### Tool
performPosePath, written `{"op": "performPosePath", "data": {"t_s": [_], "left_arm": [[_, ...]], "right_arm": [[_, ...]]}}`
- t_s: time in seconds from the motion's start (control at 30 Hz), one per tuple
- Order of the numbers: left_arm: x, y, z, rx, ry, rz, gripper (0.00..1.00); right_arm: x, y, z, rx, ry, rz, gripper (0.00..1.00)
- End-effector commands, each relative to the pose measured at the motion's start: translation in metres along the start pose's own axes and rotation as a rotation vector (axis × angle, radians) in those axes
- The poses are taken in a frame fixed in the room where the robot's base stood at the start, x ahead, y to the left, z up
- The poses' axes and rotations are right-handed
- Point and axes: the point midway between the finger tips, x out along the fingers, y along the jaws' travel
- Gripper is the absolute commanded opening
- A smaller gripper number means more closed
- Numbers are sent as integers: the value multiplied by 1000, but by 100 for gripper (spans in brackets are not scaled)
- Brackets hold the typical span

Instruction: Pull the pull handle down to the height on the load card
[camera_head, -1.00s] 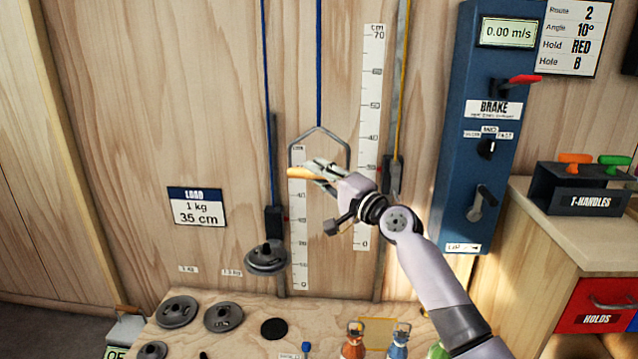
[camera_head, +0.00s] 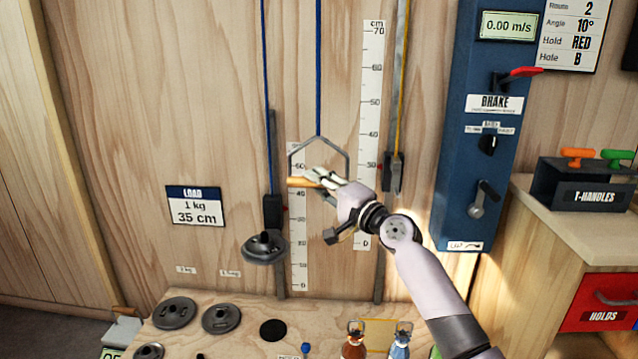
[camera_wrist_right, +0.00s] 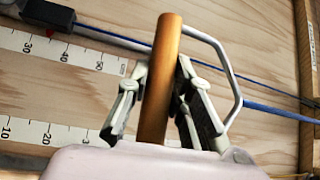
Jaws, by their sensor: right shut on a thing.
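The pull handle is a wooden bar (camera_head: 298,182) in a grey angular frame (camera_head: 290,158), hung from a blue rope (camera_head: 318,70). My right gripper (camera_head: 316,180) is shut on the bar; the right wrist view shows the bar (camera_wrist_right: 160,80) between its fingers. The load card (camera_head: 196,206) on the wall reads 1 kg, 35 cm. A dark carriage (camera_head: 273,211) with a grey weight disc (camera_head: 263,249) hangs on another blue rope beside the left scale (camera_head: 299,230). Its red pointer sits between 30 and 40. My left gripper is not in view.
A taller cm scale (camera_head: 369,130) and a yellow-rope carriage (camera_head: 393,172) stand to the right, near the blue brake column (camera_head: 485,130). Loose weight discs (camera_head: 175,312) and bottles (camera_head: 353,344) are on the wooden ledge below. A T-handle rack (camera_head: 590,190) is at right.

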Motion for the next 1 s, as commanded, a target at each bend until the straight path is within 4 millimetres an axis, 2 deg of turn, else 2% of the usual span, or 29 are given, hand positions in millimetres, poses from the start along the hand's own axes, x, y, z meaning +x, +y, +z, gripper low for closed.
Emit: {"op": "performPosePath", "data": {"t_s": [0.03, 0.13, 0.17, 0.47, 0.8, 1.0], "left_arm": [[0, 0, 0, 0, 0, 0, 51], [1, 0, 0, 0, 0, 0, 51], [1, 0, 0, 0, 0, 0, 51], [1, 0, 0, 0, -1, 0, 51], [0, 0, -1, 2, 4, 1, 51], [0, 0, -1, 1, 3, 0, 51]], "right_arm": [[-1, 9, 2, -2, -5, 16, 0], [-1, 9, 2, -2, -5, 16, 0], [-1, 9, 2, -2, -5, 16, 22], [0, 6, 1, 0, -3, 10, 41], [-2, 2, 0, -1, -1, 4, 41], [-22, 3, 0, -2, 0, 3, 41]]}}
